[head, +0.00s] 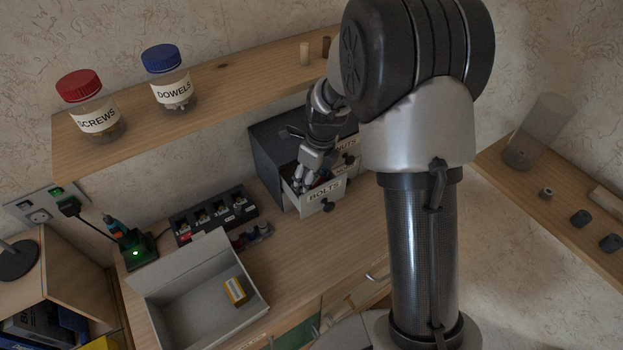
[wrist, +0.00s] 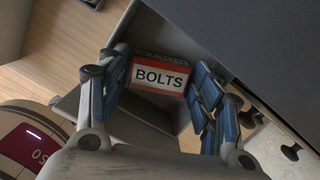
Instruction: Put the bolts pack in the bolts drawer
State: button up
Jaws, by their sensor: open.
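The bolts pack (wrist: 162,76), a small box with a white BOLTS label and red-orange edges, is inside the pulled-out bolts drawer (wrist: 142,124). In the head view, the drawer front (head: 326,194) reads BOLTS and has a dark knob. My gripper (wrist: 158,92) reaches into the drawer from above, with one blue-grey finger on each side of the pack. Its fingers are open. In the head view, my gripper (head: 304,180) is at the drawer's opening and largely hides the pack. I cannot tell whether the pack rests flat on the drawer floor.
The dark drawer cabinet (head: 275,150) stands behind, with a NUTS drawer above. An open grey box (head: 185,307) holds a small yellow pack (head: 236,290). A black organiser (head: 213,215) stands left of the cabinet. The shelf (head: 225,86) overhead holds jars.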

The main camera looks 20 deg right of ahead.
aim_at(315, 183)
jog(key=r, duration=0.2)
jog(key=r+p, duration=0.1)
jog(key=r, duration=0.4)
jog(key=shift+s+d+p, duration=0.35)
jog(key=s+r+n+t, duration=0.1)
jog(key=s+r+n, duration=1)
jog(key=r+n, duration=0.15)
jog(key=s+r+n+t, duration=0.1)
jog(key=s+r+n, duration=0.1)
jog(key=s+n, duration=0.5)
jog(key=s+r+n+t+h, duration=0.1)
jog(key=s+n, duration=0.7)
jog(key=s, duration=0.1)
jog(key=shift+a+r, duration=0.3)
jog(key=shift+r, duration=0.05)
jog(key=shift+f+n, duration=0.1)
jog(key=shift+n, duration=0.15)
notch_tip(315, 183, down, 4)
jog(key=b, duration=0.3)
jog(key=shift+r+b, duration=0.2)
jog(key=shift+b, duration=0.2)
